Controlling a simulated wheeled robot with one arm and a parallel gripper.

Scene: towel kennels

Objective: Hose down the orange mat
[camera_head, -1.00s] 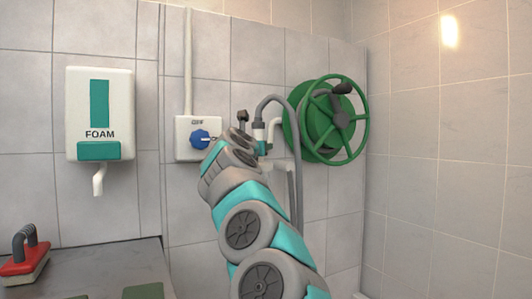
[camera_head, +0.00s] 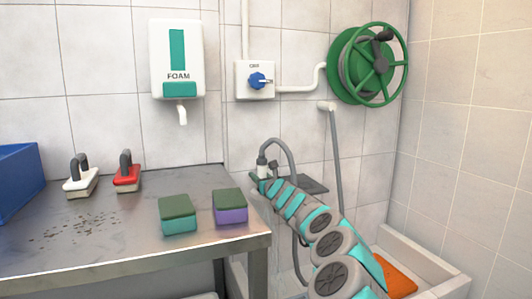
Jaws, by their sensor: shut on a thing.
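The orange mat (camera_head: 398,279) lies in the white-rimmed basin (camera_head: 425,256) at the lower right, partly hidden by my arm. My gripper (camera_head: 260,178) is left of it and higher, beside the right end of the steel table. It is shut on the end of the grey hose (camera_head: 288,150), at a pale fitting (camera_head: 262,162). The jaws are small and partly hidden by my own arm. The hose arcs up from the fitting and hangs down behind my arm. No water shows.
A green reel (camera_head: 352,68) and a box with a blue knob (camera_head: 257,81) are on the wall. The steel table (camera_head: 110,235) carries two sponges (camera_head: 178,214), a white brush (camera_head: 81,181), a red brush (camera_head: 127,178) and a blue bin (camera_head: 15,180). A foam dispenser (camera_head: 177,60) hangs above.

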